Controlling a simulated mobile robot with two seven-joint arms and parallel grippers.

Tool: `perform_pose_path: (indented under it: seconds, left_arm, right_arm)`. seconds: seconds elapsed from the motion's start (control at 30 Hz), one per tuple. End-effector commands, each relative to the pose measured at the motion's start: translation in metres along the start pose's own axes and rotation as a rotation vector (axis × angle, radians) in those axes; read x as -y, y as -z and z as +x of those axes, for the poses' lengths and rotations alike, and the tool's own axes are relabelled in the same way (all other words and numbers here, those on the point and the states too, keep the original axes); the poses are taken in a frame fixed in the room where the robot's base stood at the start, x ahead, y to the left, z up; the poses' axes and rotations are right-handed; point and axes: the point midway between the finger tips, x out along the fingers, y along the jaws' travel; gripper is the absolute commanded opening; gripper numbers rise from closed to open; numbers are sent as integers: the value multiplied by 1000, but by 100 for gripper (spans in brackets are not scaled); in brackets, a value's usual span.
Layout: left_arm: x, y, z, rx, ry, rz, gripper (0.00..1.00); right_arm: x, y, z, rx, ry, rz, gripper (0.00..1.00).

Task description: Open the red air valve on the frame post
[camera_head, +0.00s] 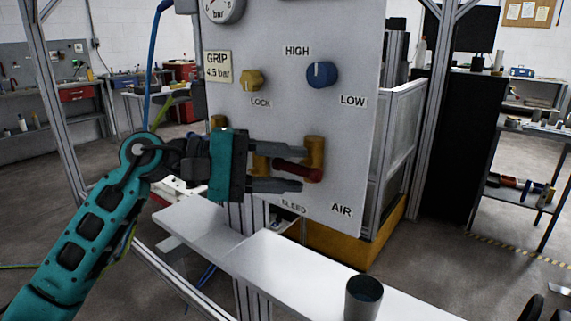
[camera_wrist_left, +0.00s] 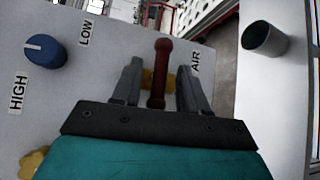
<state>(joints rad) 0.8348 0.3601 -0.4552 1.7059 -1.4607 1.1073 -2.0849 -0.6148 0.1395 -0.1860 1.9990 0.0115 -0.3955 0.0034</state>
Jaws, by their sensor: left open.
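The red air valve handle (camera_head: 297,171) lies nearly level across its brass body (camera_head: 315,150) on the grey panel, above the AIR label (camera_head: 341,210). My left gripper (camera_head: 302,167) comes in from the left with its jaws open, one finger above the handle and one below. In the left wrist view, the handle (camera_wrist_left: 158,80) stands between the two open fingers (camera_wrist_left: 158,70), with a visible gap on each side. The gripper's body hides part of the brass fittings to the left. My right gripper is not in view.
A yellow LOCK knob (camera_head: 251,80) and a blue HIGH/LOW knob (camera_head: 322,74) sit higher on the panel, near the GRIP plate (camera_head: 218,67). A dark cup (camera_head: 363,298) stands on the white beam (camera_head: 290,262) below. Frame posts (camera_head: 425,110) flank the panel.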

Motion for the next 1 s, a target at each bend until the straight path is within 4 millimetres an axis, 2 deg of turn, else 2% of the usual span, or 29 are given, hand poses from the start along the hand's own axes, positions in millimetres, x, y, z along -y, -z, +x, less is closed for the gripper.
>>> perform_pose_path:
  seconds: [0.27, 0.7, 1.0]
  left_arm:
    - [0, 0, 2, -1, 0, 0, 43]
    - [0, 0, 1, -1, -1, 0, 2]
    - [1, 0, 1, 1, -9, -6, 0]
  right_arm:
    - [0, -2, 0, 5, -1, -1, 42]
    - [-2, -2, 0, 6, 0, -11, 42]
    - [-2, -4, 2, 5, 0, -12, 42]
